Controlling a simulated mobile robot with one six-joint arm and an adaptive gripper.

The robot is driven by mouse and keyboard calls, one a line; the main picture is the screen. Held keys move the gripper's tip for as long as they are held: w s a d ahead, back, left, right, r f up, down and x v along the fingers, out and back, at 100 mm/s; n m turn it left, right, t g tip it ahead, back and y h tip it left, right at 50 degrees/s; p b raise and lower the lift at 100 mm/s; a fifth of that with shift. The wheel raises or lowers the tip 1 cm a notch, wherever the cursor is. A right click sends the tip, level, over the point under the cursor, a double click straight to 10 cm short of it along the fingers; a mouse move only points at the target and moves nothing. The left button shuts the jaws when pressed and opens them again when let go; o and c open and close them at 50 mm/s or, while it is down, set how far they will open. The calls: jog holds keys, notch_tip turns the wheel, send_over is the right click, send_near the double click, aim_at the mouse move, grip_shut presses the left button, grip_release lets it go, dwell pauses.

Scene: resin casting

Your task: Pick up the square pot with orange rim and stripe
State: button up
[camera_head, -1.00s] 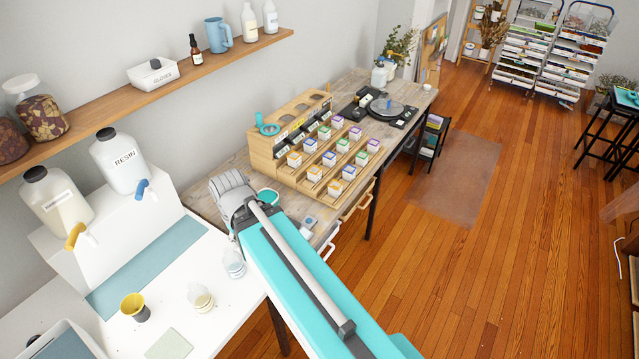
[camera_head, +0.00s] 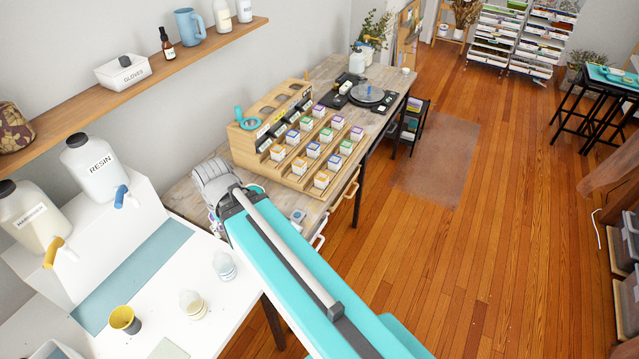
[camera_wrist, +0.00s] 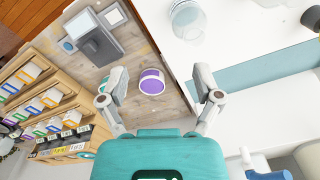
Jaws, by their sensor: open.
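Several square white pots with coloured rims and stripes stand in rows on a stepped wooden rack. In the head view, the orange-rimmed ones are along its near left side, one at the front corner (camera_head: 321,179). An orange-rimmed pot (camera_wrist: 30,72) also shows at the left of the wrist view. My gripper (camera_wrist: 160,97) is open and empty, fingers spread wide. Between and beyond the fingers are a round purple-topped container (camera_wrist: 152,82) and a teal-topped one (camera_wrist: 118,82) on the wooden table. My fingertips are hidden in the head view by my arm.
The wooden rack (camera_head: 244,148) stands on the wooden table, with a dark turntable (camera_head: 368,94) behind. A white bench holds resin bottles (camera_head: 95,168), a yellow cup (camera_head: 124,319) and clear cups. A small grey scale-like device (camera_wrist: 98,44) lies near my gripper. The floor at right is open.

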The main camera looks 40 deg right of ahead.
jog(key=shift+w+d+f+m, duration=0.25)
jog(key=shift+f+m, duration=0.05)
jog(key=shift+f, duration=0.1)
jog(key=w+d+f+m+t+y+b, duration=0.2)
jog(key=w+d+f+m+y+b, duration=0.3)
jog(key=d+f+m+b, duration=0.4)
jog(key=m+t+b, duration=1.1)
jog(key=m+b, duration=0.9)
jog(key=m, duration=0.2)
send_near(327, 178)
jog(key=shift+w+r, duration=0.25)
jog(key=shift+a, duration=0.1)
jog(key=shift+g, duration=0.3)
jog(key=b+x, duration=0.3)
jog(key=x, duration=0.4)
jog(key=shift+w+f, duration=0.15)
jog(key=shift+w, duration=0.1)
jog(key=shift+w+a+f, duration=0.1)
jog(key=shift+w+a, duration=0.2)
jog(key=shift+w, duration=0.15)
